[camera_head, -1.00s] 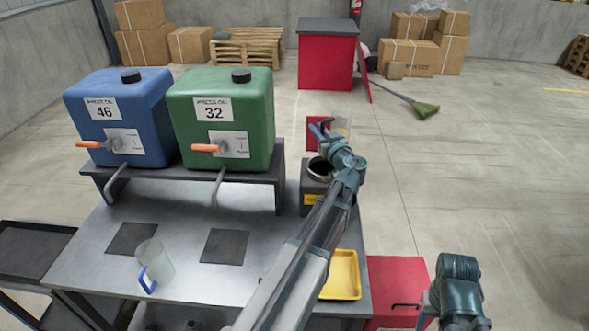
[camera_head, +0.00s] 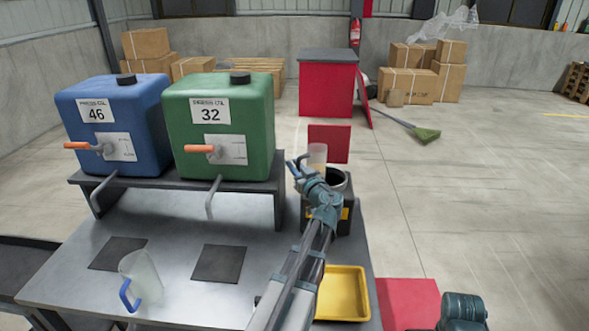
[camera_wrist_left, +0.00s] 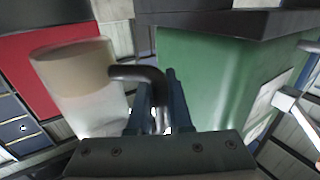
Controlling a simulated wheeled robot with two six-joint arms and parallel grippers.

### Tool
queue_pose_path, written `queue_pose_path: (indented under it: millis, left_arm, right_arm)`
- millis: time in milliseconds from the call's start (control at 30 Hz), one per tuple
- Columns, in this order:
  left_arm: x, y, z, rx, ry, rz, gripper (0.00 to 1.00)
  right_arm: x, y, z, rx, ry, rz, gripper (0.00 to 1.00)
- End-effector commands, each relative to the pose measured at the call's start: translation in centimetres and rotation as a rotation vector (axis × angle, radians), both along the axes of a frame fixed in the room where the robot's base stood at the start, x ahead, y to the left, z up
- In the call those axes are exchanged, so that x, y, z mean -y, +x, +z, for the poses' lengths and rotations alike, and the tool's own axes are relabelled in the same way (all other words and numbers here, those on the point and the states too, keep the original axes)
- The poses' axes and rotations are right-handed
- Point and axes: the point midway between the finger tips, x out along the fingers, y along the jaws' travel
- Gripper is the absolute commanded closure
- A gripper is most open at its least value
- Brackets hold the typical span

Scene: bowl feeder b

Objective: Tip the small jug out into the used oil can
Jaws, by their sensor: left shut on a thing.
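The small jug (camera_head: 317,152) is a clear cup with a dark handle and a tan band that may be its contents. My left gripper (camera_head: 300,168) is shut on its handle and holds it raised, looking roughly upright. The jug also shows in the left wrist view (camera_wrist_left: 82,90), its handle between the jaws. The used oil can (camera_head: 343,220) is dark with a yellow label and an open round mouth. It stands at the table's right side, partly hidden by my left arm. The jug appears just behind and left of its mouth.
A larger clear jug with a blue handle (camera_head: 142,280) stands on the table (camera_head: 185,222). A blue tank (camera_head: 115,130) and green tank (camera_head: 222,130) stand on a raised shelf, left of the can. A yellow tray (camera_head: 342,293) lies in front of the can.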

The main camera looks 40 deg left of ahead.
Motion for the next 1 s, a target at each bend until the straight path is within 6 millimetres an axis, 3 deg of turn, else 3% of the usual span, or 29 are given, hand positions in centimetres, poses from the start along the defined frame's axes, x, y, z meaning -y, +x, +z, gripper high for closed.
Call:
queue_pose_path:
  millis: [167, 633, 1000]
  left_arm:
    - [0.0, 0.0, 0.2, -0.007, 0.003, 0.000, 1.00]
    - [-0.3, -0.9, 2.5, -0.230, 0.078, 0.000, 1.00]
    - [-0.4, -1.2, 2.8, -0.300, 0.100, 0.001, 1.00]
  right_arm:
    - [0.0, 0.0, 0.3, 0.000, 0.000, 0.000, 0.50]
    - [0.0, 0.0, 3.6, 0.000, 0.000, 0.000, 0.50]
    - [0.0, 0.0, 4.1, 0.000, 0.000, 0.000, 0.50]
